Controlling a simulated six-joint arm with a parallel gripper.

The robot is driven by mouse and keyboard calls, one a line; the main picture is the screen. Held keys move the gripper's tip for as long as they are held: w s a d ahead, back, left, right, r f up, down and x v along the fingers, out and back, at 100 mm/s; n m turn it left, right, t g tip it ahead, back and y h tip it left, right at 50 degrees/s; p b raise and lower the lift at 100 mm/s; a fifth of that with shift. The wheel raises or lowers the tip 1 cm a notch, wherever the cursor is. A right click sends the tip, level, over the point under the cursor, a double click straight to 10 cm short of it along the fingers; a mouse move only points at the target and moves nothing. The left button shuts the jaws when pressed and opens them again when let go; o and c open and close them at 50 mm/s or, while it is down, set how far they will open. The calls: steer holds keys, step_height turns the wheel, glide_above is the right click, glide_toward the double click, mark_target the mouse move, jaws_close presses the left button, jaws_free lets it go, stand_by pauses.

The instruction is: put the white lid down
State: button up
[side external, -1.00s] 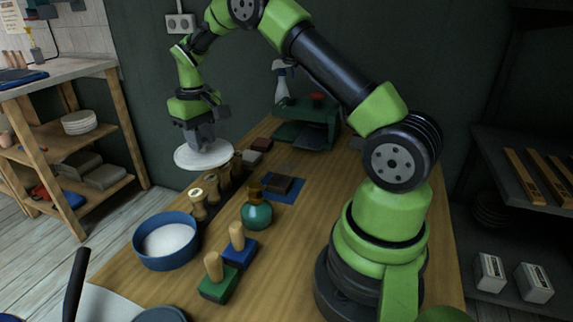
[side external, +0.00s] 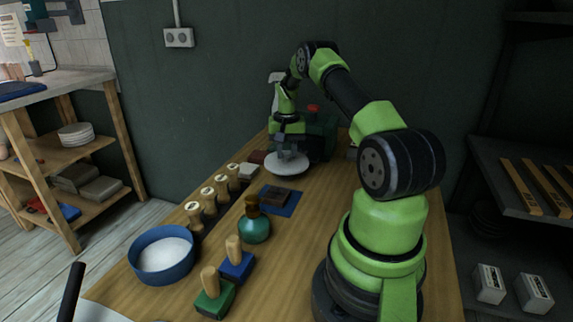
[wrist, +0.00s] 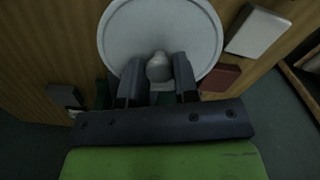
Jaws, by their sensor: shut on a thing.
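The white lid (side external: 287,168) is a round disc with a knob on top. In the side view it is low over the far part of the wooden table, behind the blue mat; I cannot tell whether it touches the table. My gripper (side external: 285,152) is above it, shut on its knob. In the wrist view the lid (wrist: 160,30) looks level, and its knob (wrist: 159,67) sits between the two fingers of my gripper (wrist: 158,80). Part of the lid's near edge is hidden by the fingers.
A dark block lies on a blue mat (side external: 291,206) in front of the lid. Several wooden-handled stamps (side external: 208,198) line the left table edge. A green machine (side external: 321,136) stands behind. Bare table lies right of the mat.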

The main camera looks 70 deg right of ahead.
mark_target(286, 157)
steer(key=shift+f, duration=1.95)
steer(key=shift+f, duration=0.15)
steer(key=o, duration=0.9)
steer(key=shift+o, duration=0.2)
